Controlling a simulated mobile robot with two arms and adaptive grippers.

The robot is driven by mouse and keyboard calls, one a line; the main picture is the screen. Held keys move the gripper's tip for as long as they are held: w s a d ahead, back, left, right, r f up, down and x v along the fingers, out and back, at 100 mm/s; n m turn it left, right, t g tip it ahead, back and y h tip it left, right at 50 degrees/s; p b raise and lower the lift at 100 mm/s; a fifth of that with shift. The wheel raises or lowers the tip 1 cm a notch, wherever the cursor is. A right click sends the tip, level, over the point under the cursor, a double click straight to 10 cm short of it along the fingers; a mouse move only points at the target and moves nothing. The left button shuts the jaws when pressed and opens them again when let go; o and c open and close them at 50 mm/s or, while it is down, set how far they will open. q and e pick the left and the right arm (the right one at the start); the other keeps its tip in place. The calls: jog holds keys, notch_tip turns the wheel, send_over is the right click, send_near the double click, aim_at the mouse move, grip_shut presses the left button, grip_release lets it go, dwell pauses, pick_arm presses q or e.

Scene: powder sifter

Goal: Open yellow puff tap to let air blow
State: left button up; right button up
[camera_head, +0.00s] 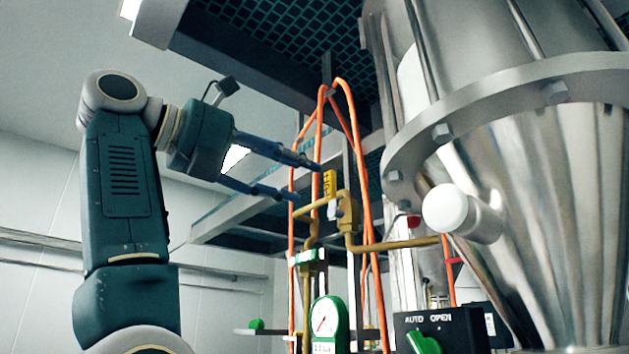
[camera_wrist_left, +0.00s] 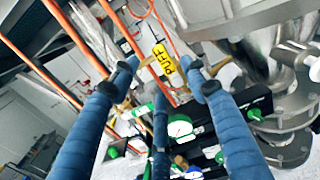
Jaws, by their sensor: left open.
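The yellow puff tap (camera_head: 330,184) has a yellow handle standing up on a brass pipe (camera_head: 375,247) in the head view. In the left wrist view the yellow handle marked PUFF (camera_wrist_left: 163,60) lies ahead, between the fingertips as seen from the wrist. My left gripper (camera_head: 305,180) is open, with its blue fingers reaching right toward the handle. The fingers also show in the left wrist view (camera_wrist_left: 165,75), spread apart. I cannot tell how much depth remains between the fingertips and the handle. My right gripper is not in view.
Orange hoses (camera_head: 366,200) hang around the tap. A green pressure gauge (camera_head: 326,322) sits below it. A large steel hopper (camera_head: 540,190) with a white knob (camera_head: 449,209) stands at right. A black AUTO OPEN switch box (camera_head: 440,330) is lower down.

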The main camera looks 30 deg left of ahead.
pick_arm(q)
jog(key=v, duration=0.5)
jog(key=shift+s+a, duration=0.15)
jog(key=shift+s, duration=0.15)
